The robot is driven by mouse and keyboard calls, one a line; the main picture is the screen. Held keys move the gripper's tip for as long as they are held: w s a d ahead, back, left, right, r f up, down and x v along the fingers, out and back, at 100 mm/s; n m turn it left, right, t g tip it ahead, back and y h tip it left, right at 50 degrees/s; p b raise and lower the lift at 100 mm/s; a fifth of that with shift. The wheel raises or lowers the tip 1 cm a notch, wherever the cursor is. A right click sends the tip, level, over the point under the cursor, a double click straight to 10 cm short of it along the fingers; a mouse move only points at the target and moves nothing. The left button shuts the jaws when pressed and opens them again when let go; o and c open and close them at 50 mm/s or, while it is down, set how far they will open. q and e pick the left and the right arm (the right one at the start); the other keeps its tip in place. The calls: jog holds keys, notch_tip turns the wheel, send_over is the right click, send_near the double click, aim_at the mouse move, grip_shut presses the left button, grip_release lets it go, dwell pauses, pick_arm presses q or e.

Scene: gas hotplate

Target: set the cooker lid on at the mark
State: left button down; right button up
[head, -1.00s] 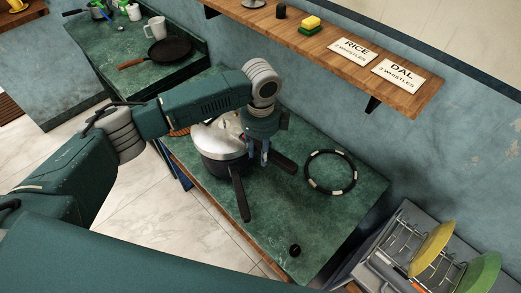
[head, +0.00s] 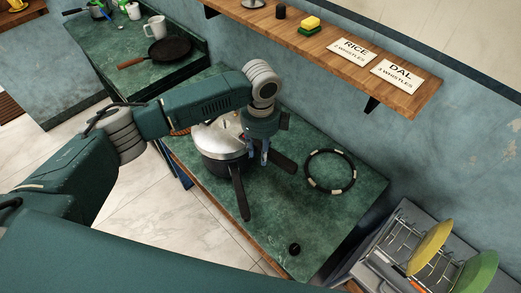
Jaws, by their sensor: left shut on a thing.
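The cooker (head: 222,168) is a dark pot standing on the green counter. The silver cooker lid (head: 213,138) sits over its mouth; whether it is fully seated I cannot tell. One long black handle (head: 240,196) points toward the front of the counter. A second black handle (head: 283,163) points to the right, at a wide angle to the first. My left gripper (head: 258,157) is over the right side of the lid, pointing down and shut on the lid near the second handle. Its grip point is partly hidden, and I cannot make out the mark. My right gripper is out of view.
A black ring with pale bands (head: 330,171) lies on the counter right of the cooker. A small black knob-like piece (head: 294,249) lies near the front edge. A dish rack with plates (head: 426,251) stands at lower right. A wooden shelf (head: 350,64) runs above.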

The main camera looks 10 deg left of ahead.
pick_arm(q)
jog(key=shift+f+b, duration=0.6)
jog(key=shift+f, duration=1.1)
jog(key=c, duration=1.2)
grip_release()
notch_tip(320, 180, up, 12)
jog(key=shift+r, duration=0.1)
